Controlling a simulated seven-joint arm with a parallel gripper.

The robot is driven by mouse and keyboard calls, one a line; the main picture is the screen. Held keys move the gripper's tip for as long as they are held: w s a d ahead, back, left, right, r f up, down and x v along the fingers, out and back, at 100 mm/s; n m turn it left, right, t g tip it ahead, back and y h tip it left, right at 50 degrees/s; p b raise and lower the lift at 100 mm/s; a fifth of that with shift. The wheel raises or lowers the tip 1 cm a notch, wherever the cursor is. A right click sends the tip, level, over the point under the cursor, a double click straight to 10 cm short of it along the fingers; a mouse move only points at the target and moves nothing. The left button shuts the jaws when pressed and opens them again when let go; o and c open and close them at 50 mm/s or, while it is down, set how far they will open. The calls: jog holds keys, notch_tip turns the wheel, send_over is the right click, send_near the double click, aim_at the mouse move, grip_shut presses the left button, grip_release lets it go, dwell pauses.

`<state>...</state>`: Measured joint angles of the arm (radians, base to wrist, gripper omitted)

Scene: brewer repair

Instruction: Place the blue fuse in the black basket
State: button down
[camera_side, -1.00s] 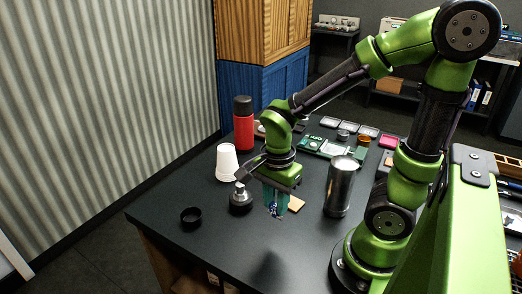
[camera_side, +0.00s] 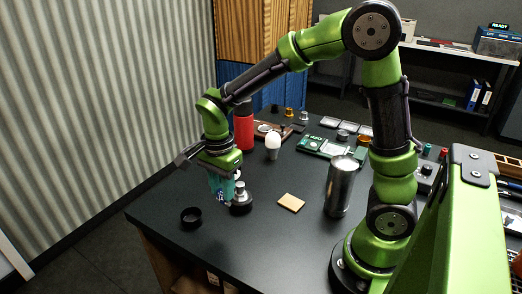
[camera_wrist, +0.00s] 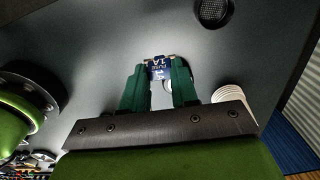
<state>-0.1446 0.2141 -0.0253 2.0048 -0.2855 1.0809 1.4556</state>
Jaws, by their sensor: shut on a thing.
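The blue fuse (camera_wrist: 160,70) is held between the green fingers of my gripper (camera_wrist: 160,84) in the wrist view, its printed label facing the camera. In the side view my gripper (camera_side: 222,190) holds the fuse (camera_side: 221,197) above the table, near its left part. The fuse looks small there and is partly covered by the fingers. The black basket (camera_side: 191,216) is a small round open cup on the table, left of and below my gripper in the picture. In the wrist view the basket (camera_wrist: 212,12) shows its mesh inside at the top, right of the fuse and apart from it.
A tan square (camera_side: 291,202) and a tall metal cylinder (camera_side: 340,187) are farther right. A red flask (camera_side: 244,128) and a white bulb (camera_side: 273,146) stand behind.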

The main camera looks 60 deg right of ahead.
jog(key=w+a+r, duration=0.2)
jog(key=w+a, duration=0.1)
jog(key=w, duration=0.7)
send_over(192, 218)
jog(key=shift+n, duration=0.3)
jog(key=shift+s+a+f, duration=0.15)
jog(key=shift+f, duration=2.55)
jog(key=shift+s+a+f, duration=0.15)
jog(key=shift+f, duration=2.5)
jog(key=c, duration=0.8)
grip_release()
jog(key=shift+r, duration=0.1)
